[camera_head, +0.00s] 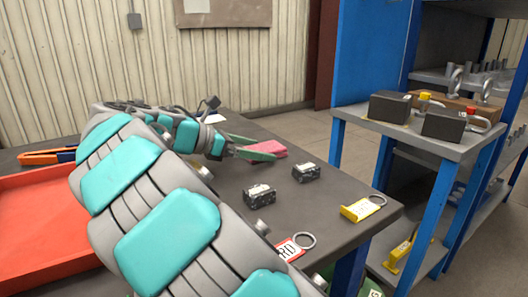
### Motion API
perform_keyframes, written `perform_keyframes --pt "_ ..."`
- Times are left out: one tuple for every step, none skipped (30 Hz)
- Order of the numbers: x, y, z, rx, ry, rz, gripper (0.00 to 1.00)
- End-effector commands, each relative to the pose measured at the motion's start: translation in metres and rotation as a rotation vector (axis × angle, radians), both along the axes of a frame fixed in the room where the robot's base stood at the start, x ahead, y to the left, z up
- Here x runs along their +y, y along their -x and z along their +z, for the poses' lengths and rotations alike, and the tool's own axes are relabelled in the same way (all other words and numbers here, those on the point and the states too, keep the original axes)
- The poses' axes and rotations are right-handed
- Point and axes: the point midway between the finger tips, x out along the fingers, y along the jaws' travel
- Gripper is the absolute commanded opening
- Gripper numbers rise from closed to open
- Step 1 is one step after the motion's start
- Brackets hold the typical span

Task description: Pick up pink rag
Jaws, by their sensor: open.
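The pink rag (270,148) lies on the dark grey table (335,213), near its back edge. My gripper (262,149) is at the rag, with its green fingers open. One finger lies along the rag's near side and the other along its far side. The near finger hides part of the rag. I cannot tell whether the fingers touch it. My grey and teal arm reaches across the left of the view.
Two small dark blocks (259,194) (306,172), a yellow tag (363,208) and a red-and-white tag (290,249) lie on the table. A red tray (40,224) is at left. A blue rack (443,215) with grey blocks stands at right.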

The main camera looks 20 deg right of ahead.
Motion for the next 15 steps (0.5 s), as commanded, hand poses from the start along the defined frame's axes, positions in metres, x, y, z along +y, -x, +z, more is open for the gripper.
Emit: perform_keyframes --pt "0.0002 0.0000 0.0001 0.000 0.000 0.000 0.99" --pt "0.0002 0.0000 0.0001 0.000 0.000 0.000 0.95" --pt "0.0002 0.0000 0.0001 0.000 0.000 0.000 0.91" --pt "0.0003 0.0001 0.0001 0.000 0.000 0.000 0.88" --pt "0.0003 0.0001 0.0002 0.000 0.000 0.000 0.84" --pt "0.0002 0.0001 0.0002 0.000 0.000 0.000 0.80" --pt "0.0003 0.0001 0.0001 0.000 0.000 0.000 0.76" --pt "0.0003 0.0001 0.0001 0.000 0.000 0.000 0.73" --pt "0.0004 0.0001 0.0002 0.000 0.000 0.000 0.69" --pt "0.0004 0.0001 0.0002 0.000 0.000 0.000 0.65" --pt "0.0004 0.0001 0.0002 0.000 0.000 0.000 0.62" --pt "0.0004 0.0001 0.0002 0.000 0.000 0.000 0.57" --pt "0.0004 0.0001 0.0002 0.000 0.000 0.000 0.54" --pt "0.0004 0.0001 0.0002 0.000 0.000 0.000 0.51" --pt "0.0003 0.0002 0.0002 0.000 0.000 0.000 0.46"
